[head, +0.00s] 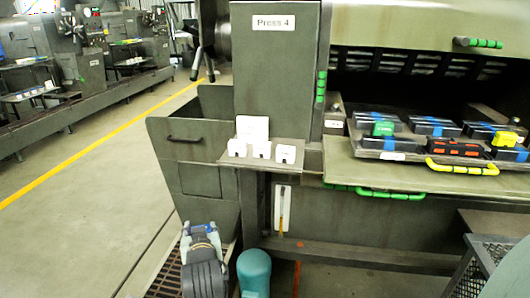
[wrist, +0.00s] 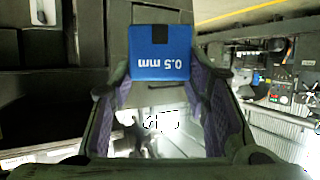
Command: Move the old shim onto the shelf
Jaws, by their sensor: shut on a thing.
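In the wrist view, a blue block marked "0.5 mm" (wrist: 161,66), with a dark patch at its upper edge, sits between the fingertips of my gripper (wrist: 163,82). My gripper is shut on this shim, and its lettering appears upside down. Whether it is old is not readable. In the head view, my arm shows at the bottom left, below the press, but the shim cannot be made out clearly. A small ledge, seemingly the shelf (head: 235,158), juts out under the "Press 4" panel. Several small white blocks (head: 262,150) stand along it.
A tray (head: 364,154) right of the ledge holds several blue-and-black blocks, with green, red and yellow ones. A yellow handle (head: 462,168) and a green handle (head: 390,195) stick out there. An open grey bin (head: 187,150) stands left of the ledge. Floor at left is clear.

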